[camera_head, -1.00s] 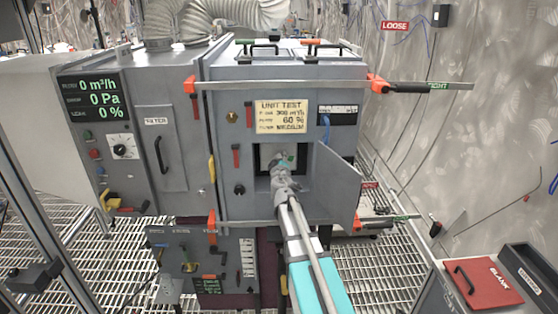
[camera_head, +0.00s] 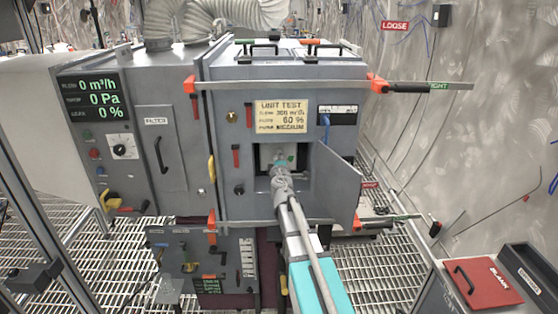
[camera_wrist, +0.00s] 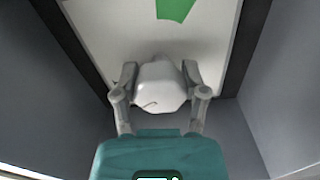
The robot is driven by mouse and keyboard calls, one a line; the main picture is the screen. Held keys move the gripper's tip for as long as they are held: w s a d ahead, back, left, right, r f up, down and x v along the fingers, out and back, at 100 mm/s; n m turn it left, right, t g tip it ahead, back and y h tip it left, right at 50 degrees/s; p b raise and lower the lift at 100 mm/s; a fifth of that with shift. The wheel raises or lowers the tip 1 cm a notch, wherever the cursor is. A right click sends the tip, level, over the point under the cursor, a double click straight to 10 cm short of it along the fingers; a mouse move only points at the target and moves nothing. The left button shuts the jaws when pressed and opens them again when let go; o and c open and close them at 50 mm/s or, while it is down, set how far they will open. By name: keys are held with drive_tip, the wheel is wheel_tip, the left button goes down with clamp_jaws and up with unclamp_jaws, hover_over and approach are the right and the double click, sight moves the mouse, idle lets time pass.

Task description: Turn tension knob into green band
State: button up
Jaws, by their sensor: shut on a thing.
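The tension knob (camera_wrist: 160,85) is a pale grey-white, rounded piece with a thin dark line on it, in the middle of the wrist view. It sits before a white plate (camera_wrist: 115,30) inside a recess. The green band (camera_wrist: 174,8) is a patch on that plate, above and slightly right of the knob; its top is cut off. My gripper (camera_wrist: 160,72) is shut on the knob, one finger on each side. In the head view my gripper (camera_head: 281,163) is inside the square opening of the grey cabinet (camera_head: 340,90), and the knob is hidden there.
The recess walls (camera_wrist: 35,95) stand close on both sides of my gripper. The opened door (camera_head: 336,183) stands just right of my arm. Orange-ended clamp bars (camera_head: 280,85) cross the cabinet above and below the opening. A red lid marked BLANK (camera_head: 488,282) lies lower right.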

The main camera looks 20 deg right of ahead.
drive_tip(key=n, duration=0.3)
drive_tip(key=shift+w+n, duration=0.1)
drive_tip(key=shift+n, duration=2.3)
drive_tip(key=o, duration=1.2)
drive_tip(key=shift+c, duration=0.2)
drive_tip(key=v, duration=1.2)
